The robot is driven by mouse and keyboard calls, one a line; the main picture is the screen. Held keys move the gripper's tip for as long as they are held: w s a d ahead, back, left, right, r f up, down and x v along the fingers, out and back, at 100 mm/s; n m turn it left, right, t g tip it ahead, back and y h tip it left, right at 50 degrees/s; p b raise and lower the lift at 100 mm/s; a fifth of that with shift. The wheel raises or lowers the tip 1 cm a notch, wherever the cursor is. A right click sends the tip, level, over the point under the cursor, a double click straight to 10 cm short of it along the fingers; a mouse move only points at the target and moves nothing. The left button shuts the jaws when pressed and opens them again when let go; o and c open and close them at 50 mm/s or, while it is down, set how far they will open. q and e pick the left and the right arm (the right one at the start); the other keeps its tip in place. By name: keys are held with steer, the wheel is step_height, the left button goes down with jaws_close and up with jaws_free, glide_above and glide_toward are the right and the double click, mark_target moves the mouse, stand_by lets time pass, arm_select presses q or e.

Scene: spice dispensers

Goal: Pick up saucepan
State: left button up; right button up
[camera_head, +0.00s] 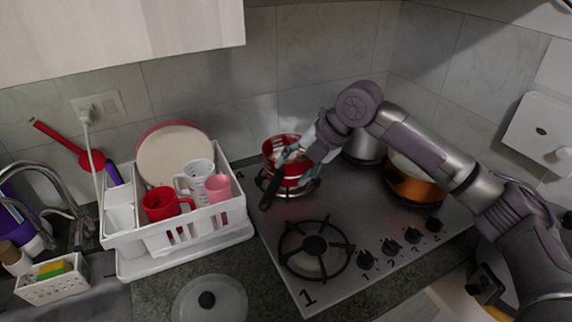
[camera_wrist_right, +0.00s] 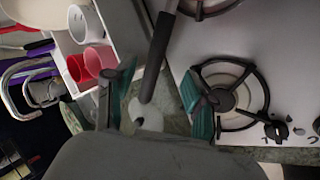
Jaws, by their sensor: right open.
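The red saucepan (camera_head: 286,176) stands on the back left burner of the stove, with its black handle (camera_head: 269,193) pointing toward the front left. My right gripper (camera_head: 290,157) is over the saucepan and hides part of it. In the right wrist view the gripper (camera_wrist_right: 156,82) is open. Its two teal finger pads lie on either side of the black handle (camera_wrist_right: 157,58) in the picture. I cannot tell how far the handle is from the fingers in depth. My left gripper is not in view.
A white dish rack (camera_head: 190,238) with red and white cups stands left of the stove. A steel pot (camera_head: 362,149) and an orange pot (camera_head: 413,188) are on the stove under my right arm. The front left burner (camera_head: 316,247) is empty. A lid (camera_head: 208,303) lies on the counter.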

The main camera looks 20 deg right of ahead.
mark_target(277, 182)
steer(key=x, duration=0.3)
steer(key=shift+w+a+f, duration=0.1)
steer(key=shift+w+a, duration=0.05)
steer(key=shift+a, duration=0.05)
steer(key=shift+w+a+f+p, duration=0.15)
steer(key=shift+p, duration=0.15)
steer(key=p+x, duration=0.1)
steer(key=x, duration=0.3)
steer(key=shift+w+p, duration=0.25)
steer(key=shift+p, duration=0.05)
steer(key=shift+w+a+f, duration=0.1)
steer(key=shift+a+f, duration=0.05)
steer(key=shift+f, duration=0.15)
jaws_close()
steer(key=shift+r, duration=0.15)
